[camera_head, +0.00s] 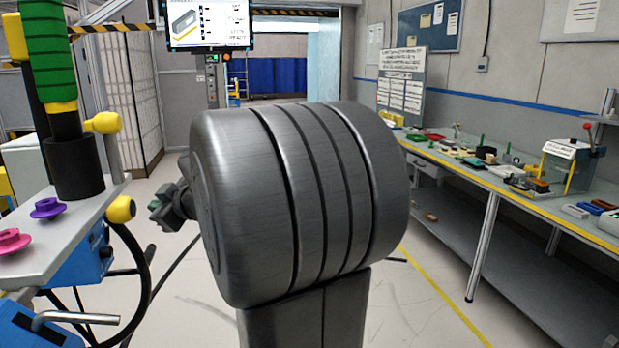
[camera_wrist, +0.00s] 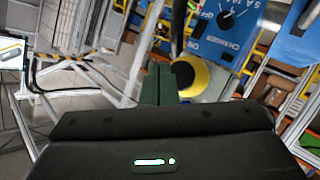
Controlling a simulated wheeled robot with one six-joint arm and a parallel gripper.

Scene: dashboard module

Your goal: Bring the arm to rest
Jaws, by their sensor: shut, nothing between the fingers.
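My gripper (camera_wrist: 158,82) shows in the wrist view as two dark green fingers pressed together, with nothing between them. In the head view, a small part of the wrist end (camera_head: 168,207) sticks out to the left behind my large grey arm link (camera_head: 300,200), which fills the middle and hides most of it. The wrist view is tilted. A blue panel (camera_wrist: 222,22) with a black dial and a yellow and black round part (camera_wrist: 205,78) lie beyond the fingers; I see no contact.
At left stands a grey-topped station (camera_head: 90,205) with a green column (camera_head: 47,60), yellow knobs, and purple (camera_head: 47,208) and pink (camera_head: 12,241) pieces. A long workbench (camera_head: 520,200) with several items runs along the right. A screen (camera_head: 208,22) hangs at the back. Floor between is open.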

